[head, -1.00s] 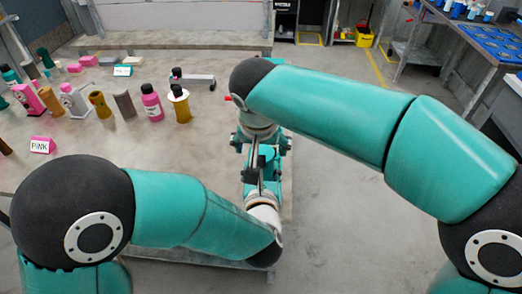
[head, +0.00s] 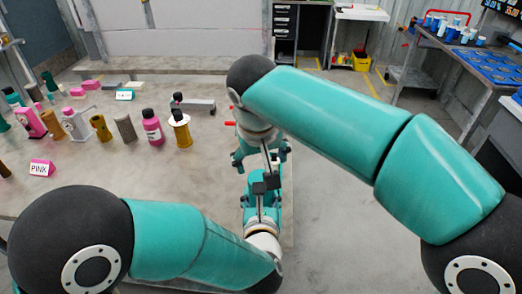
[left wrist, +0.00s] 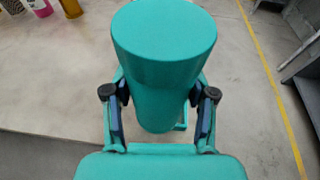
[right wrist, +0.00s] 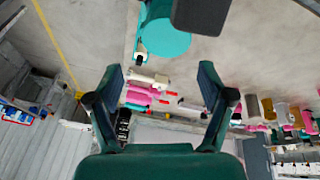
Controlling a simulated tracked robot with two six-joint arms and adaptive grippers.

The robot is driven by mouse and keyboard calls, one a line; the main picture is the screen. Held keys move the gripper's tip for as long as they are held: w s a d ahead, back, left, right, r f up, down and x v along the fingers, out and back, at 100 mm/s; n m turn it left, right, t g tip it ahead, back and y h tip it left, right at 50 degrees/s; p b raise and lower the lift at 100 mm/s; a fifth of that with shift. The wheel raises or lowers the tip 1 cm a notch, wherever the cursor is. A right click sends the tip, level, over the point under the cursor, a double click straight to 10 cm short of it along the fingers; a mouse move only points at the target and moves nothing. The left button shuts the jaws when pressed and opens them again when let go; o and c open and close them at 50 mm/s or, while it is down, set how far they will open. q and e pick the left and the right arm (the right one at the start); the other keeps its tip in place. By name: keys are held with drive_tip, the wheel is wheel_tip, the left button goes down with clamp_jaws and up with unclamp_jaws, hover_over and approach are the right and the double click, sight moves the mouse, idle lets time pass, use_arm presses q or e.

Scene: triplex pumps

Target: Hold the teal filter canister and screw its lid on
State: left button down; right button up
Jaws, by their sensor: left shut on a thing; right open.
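The teal canister (left wrist: 162,60) fills the middle of the left wrist view, its wide flat end toward that camera and a narrower body below. My left gripper (left wrist: 161,118) is shut on it, one finger on each side. A round teal face (right wrist: 165,40) shows at the top of the right wrist view, beside a dark block. My right gripper (right wrist: 163,95) is open with nothing between its fingers. In the head view it points down (head: 262,163), just above the left gripper (head: 262,190). I cannot make out a separate lid.
A grey bench (head: 90,165) on the left carries several bottles and cylinders, including a pink bottle (head: 152,127), a yellow one with a black cap (head: 180,128) and a PINK sign (head: 42,168). A side table with blue mats (head: 490,65) stands far right. Floor between is clear.

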sight(261, 177)
drive_tip(key=n, duration=0.3)
drive_tip(key=shift+w+r+n+g, duration=0.2)
drive_tip(key=shift+w+n+g, duration=0.1)
drive_tip(key=shift+n, duration=0.1)
drive_tip(key=n, duration=0.4)
drive_tip(key=shift+w+r+g, duration=0.1)
drive_tip(key=shift+r+g, duration=0.1)
drive_tip(key=shift+g, duration=0.1)
drive_tip(key=n, duration=0.5)
drive_tip(key=shift+r+n+g, duration=0.2)
drive_tip(key=shift+n+g, duration=0.2)
drive_tip(key=n, duration=0.4)
drive_tip(key=shift+r+g, duration=0.2)
drive_tip(key=shift+g, duration=0.1)
drive_tip(key=n, duration=0.3)
drive_tip(key=shift+r+n+g, duration=0.1)
drive_tip(key=shift+n+g, duration=0.2)
drive_tip(key=shift+n, duration=0.1)
drive_tip(key=n, duration=0.6)
drive_tip(key=shift+s+r+g, duration=0.2)
drive_tip(key=shift+s+g, duration=0.05)
drive_tip(key=shift+g, duration=0.15)
drive_tip(key=shift+f, duration=4)
